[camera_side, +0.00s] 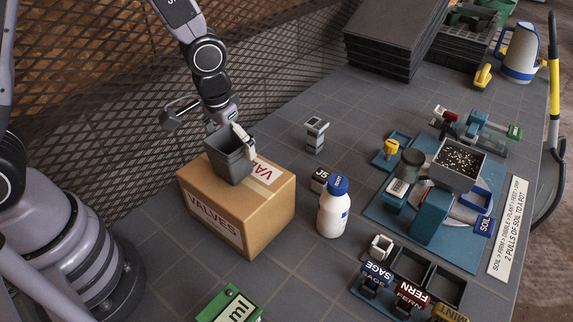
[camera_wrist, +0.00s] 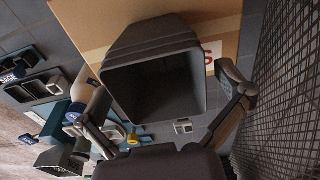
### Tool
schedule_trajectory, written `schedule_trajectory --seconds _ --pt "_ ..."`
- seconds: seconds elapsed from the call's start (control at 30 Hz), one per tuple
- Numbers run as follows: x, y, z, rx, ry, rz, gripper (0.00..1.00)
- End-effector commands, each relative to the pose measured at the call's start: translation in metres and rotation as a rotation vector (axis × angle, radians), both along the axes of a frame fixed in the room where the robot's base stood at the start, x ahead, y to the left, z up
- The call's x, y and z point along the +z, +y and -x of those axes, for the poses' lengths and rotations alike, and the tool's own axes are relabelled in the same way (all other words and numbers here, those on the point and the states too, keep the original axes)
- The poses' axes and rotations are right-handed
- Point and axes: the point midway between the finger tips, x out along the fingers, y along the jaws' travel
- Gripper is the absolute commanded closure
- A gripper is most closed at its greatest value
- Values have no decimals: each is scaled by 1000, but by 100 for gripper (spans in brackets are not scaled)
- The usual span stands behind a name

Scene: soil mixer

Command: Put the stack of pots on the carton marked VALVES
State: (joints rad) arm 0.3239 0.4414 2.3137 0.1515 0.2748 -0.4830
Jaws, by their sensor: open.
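The stack of pots (camera_side: 230,160) is dark grey and stands upright on top of the cardboard carton marked VALVES (camera_side: 215,212). In the wrist view the stack (camera_wrist: 155,75) shows its square open mouth between my fingers, with the carton (camera_wrist: 228,22) behind it. My gripper (camera_side: 240,135) is at the stack's rim. In the wrist view my gripper (camera_wrist: 170,110) is open, with one finger on each side of the stack. I cannot tell whether either finger touches it.
A white bottle with a blue cap (camera_side: 333,208) stands just right of the carton. A small grey-and-white block (camera_side: 316,135) stands behind it. A green box (camera_side: 230,305) is at the front. A mesh wall (camera_side: 100,120) runs close behind the carton. The soil station (camera_side: 430,195) fills the right.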

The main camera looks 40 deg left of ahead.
Motion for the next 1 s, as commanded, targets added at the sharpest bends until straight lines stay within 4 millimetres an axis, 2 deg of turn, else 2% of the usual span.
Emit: schedule_trajectory --seconds 0.4,0.6,0.7,0.77,0.87,1.0 --pt "87 -1 10 -2 -7 3 0" --pt "110 0 13 -2 -4 2 0" --pt "124 6 18 1 -21 8 0" --pt "138 16 26 2 -46 15 0" --pt "169 40 49 4 -111 26 0" --pt "204 72 95 3 -217 30 0"
